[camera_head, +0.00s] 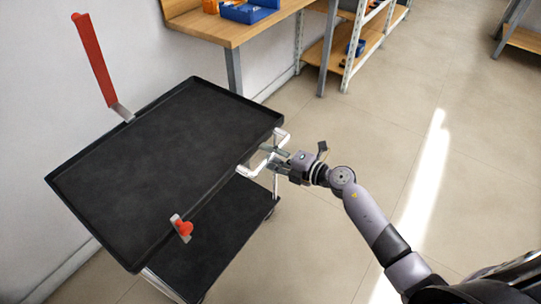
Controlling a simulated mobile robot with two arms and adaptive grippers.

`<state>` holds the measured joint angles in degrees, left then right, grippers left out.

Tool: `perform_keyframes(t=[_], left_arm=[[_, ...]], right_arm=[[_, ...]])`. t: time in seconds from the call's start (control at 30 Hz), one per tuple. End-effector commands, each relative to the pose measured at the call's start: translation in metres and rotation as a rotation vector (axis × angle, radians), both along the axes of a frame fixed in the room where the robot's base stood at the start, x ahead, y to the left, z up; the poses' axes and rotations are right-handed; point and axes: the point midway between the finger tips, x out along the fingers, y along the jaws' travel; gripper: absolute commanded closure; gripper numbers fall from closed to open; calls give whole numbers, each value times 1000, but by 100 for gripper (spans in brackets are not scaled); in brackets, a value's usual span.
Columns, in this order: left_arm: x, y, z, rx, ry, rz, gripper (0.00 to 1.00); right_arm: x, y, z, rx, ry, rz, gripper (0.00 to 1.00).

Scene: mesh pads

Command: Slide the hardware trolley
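The hardware trolley (165,150) is a black two-tier cart with a raised rim around its empty top tray. Its lower shelf (215,235) is black as well and looks bare. A silver handle (254,170) sticks out from the tray's right end. My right gripper (272,162) is at this handle, with its fingers around or beside the bar. The fingers are small here, so I cannot tell whether they are closed on it. My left gripper is not in view.
A red upright piece (92,60) stands at the tray's far edge, and a red knob (183,228) is at its near edge. A wooden workbench (235,28) with blue bins (250,10) stands behind, against the white wall. The tiled floor (400,130) at right is open.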

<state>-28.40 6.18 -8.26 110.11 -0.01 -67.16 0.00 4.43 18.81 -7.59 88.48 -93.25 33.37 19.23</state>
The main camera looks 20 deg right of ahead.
Motion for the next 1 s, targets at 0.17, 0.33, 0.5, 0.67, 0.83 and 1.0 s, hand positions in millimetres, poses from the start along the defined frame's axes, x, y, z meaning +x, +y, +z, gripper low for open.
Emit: perform_keyframes(t=[0.17, 0.33, 0.5, 0.67, 0.83, 1.0], left_arm=[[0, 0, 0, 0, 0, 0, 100], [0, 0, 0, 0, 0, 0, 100], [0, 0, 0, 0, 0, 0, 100], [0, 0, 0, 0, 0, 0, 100], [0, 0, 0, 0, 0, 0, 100], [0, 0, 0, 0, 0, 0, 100]], right_arm=[[0, 0, 0, 0, 0, 0, 69], [0, 0, 0, 0, 0, 0, 81], [0, 0, 0, 0, 0, 0, 92], [0, 0, 0, 0, 0, 0, 100], [0, 0, 0, 0, 0, 0, 100], [0, 0, 0, 0, 0, 0, 100]])
